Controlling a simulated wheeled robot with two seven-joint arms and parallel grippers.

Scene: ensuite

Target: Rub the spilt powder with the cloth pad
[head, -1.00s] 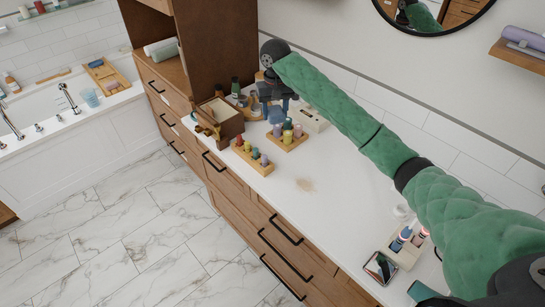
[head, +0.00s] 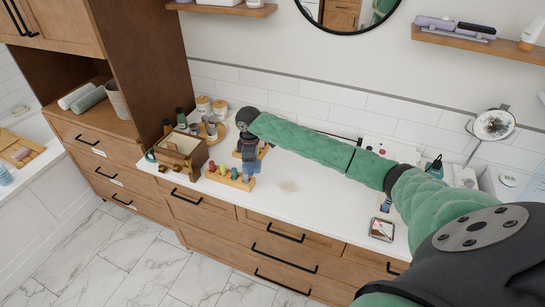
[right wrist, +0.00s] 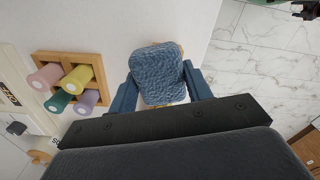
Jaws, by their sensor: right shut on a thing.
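The spilt powder (head: 289,186) is a faint tan patch on the white counter in the head view. My right gripper (head: 248,172) is left of the powder, beside the front peg rack. In the right wrist view, my right gripper (right wrist: 160,88) is shut on the blue textured cloth pad (right wrist: 158,70), held between its two blue fingers. A little tan shows past the pad's far edge; I cannot tell what it is. Whether the pad touches anything below is hidden. My left gripper is not in view.
A front peg rack (head: 229,179) stands close to the gripper; another rack with coloured rolls (right wrist: 68,82) is left of the pad in the wrist view. A brown box (head: 182,152) stands further left. Counter around the powder is clear.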

